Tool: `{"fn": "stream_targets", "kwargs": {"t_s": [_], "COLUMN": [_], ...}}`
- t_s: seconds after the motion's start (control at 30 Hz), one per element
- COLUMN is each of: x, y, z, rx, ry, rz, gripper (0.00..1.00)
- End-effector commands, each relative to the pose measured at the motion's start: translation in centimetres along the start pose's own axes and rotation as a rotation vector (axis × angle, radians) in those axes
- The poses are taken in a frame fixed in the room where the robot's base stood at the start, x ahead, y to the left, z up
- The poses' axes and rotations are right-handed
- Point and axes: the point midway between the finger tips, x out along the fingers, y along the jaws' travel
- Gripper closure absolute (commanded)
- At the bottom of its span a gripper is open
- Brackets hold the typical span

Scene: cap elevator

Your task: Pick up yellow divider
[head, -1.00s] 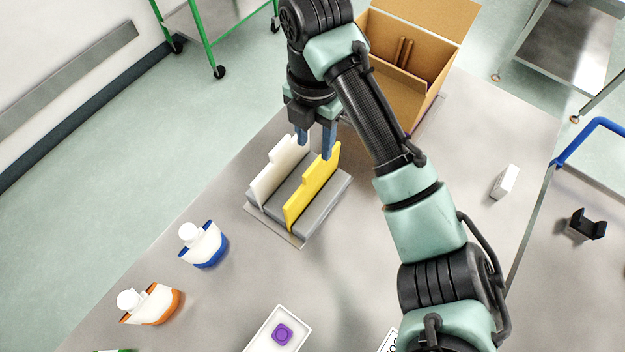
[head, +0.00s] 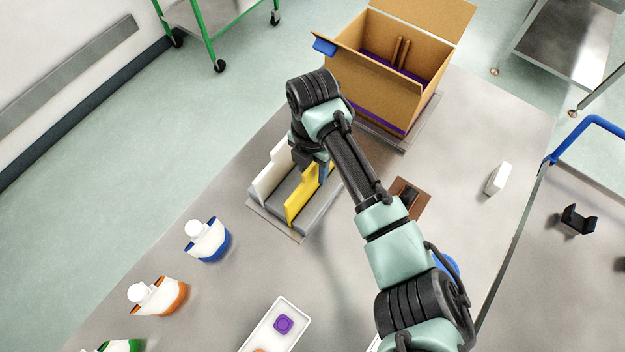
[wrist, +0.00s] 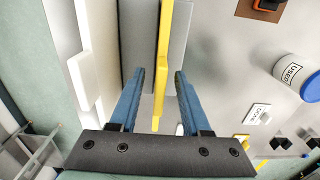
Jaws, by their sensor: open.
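The yellow divider (head: 297,207) stands upright in the grey slotted holder (head: 276,226), to the right of the white divider (head: 268,175). My gripper (head: 314,172) is low over the divider's far part, and my wrist hides some of it. In the wrist view, the yellow divider (wrist: 163,60) runs between the two blue fingers of my gripper (wrist: 159,78). The fingers are open, with a visible gap on each side of the divider. The white divider (wrist: 90,80) is outside the left finger in that view.
An open cardboard box (head: 375,100) stands behind the holder. Bottles with blue (head: 208,242) and orange (head: 160,296) bands stand at front left. A white tray (head: 257,338) is at the front. A brown pad (head: 414,203) lies right of my arm; a white block (head: 497,180) is farther right.

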Motion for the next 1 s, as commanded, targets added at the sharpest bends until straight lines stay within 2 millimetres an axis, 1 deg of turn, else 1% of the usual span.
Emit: {"fn": "stream_targets", "kwargs": {"t_s": [0.03,0.07,0.1,0.17,0.3,1.0], "x": [0.00,-0.01,-0.01,-0.02,-0.04,-0.06], "y": [0.01,0.01,0.01,0.01,0.01,0.00], "z": [-0.01,-0.01,-0.01,-0.01,-0.01,0.00], "rx": [0.000,0.000,0.000,0.000,0.000,0.000], "ry": [0.000,0.000,0.000,0.000,0.001,0.001], "rz": [0.000,0.000,0.000,0.000,0.000,0.000], "gripper": [0.53,0.56,0.63,0.74,0.99,1.00]}}
